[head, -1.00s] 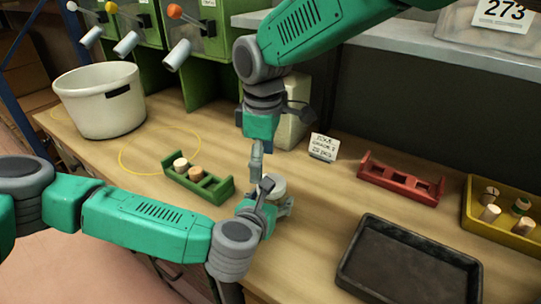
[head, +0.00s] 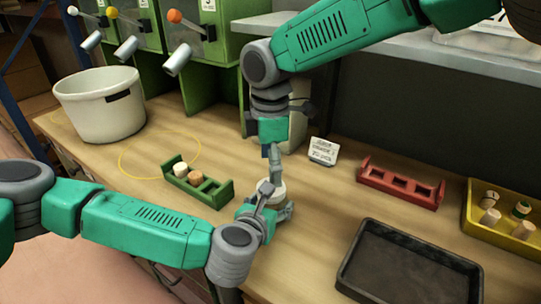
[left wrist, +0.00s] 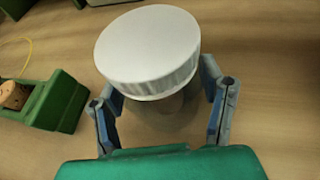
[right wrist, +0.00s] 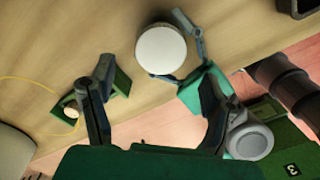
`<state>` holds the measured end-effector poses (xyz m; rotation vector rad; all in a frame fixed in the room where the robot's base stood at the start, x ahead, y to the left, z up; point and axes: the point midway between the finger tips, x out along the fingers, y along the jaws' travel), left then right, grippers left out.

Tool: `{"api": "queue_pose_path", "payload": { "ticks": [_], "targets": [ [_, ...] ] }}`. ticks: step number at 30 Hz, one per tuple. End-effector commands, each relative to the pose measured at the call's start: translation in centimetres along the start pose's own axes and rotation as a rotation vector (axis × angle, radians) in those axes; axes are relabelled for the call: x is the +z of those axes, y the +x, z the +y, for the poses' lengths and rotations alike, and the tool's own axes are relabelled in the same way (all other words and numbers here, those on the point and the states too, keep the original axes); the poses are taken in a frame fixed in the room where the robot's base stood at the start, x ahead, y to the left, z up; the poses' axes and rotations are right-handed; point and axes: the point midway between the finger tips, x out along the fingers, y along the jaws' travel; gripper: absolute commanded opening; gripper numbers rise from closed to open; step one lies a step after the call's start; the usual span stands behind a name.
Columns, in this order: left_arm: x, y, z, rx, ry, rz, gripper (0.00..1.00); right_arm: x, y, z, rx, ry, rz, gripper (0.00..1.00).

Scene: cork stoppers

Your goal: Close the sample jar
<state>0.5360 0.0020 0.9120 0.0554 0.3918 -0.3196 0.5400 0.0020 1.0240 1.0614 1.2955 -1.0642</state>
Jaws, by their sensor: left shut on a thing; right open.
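The sample jar stands on the wooden bench; its white lid (left wrist: 148,48) is on top and looks slightly tilted in the left wrist view. The lid also shows from above in the right wrist view (right wrist: 161,49). Most of the jar body (left wrist: 172,103) is hidden under the lid. My left gripper (head: 268,200) is shut on the jar, with a finger on each side below the lid (left wrist: 160,100). My right gripper (right wrist: 155,112) is open and empty, pointing down just above the lid. Whether it touches the lid I cannot tell.
A green rack (head: 213,197) with two corks is left of the jar. A red rack (head: 400,187), black tray (head: 385,235) and yellow bin (head: 466,215) with corks are to the right. A label card (head: 323,151) stands behind. A white pot (head: 100,108) is at far left.

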Motion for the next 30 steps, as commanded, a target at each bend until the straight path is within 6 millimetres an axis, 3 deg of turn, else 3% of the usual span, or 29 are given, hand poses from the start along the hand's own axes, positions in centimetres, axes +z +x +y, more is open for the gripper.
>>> {"api": "queue_pose_path", "payload": {
  "ticks": [3,10,23,27,30],
  "targets": [
    [-0.1,0.0,0.0,0.001,0.000,0.002,0.00,0.0,2.2,-0.1,-0.004,0.000,0.000,0.71],
    [-0.1,0.0,0.0,0.001,0.000,0.002,0.00,0.0,5.0,0.0,-0.001,0.001,0.000,0.71],
    [-0.1,0.0,0.1,0.002,0.000,0.001,0.00,0.0,5.9,0.0,0.001,0.000,0.000,0.71],
    [-0.1,0.0,0.1,0.002,0.000,0.001,0.00,0.0,5.8,0.0,0.001,0.000,0.000,0.22],
    [-0.1,0.0,0.1,0.001,0.000,0.001,0.00,0.0,5.8,0.0,0.001,0.001,0.000,0.18]
  ]
}}
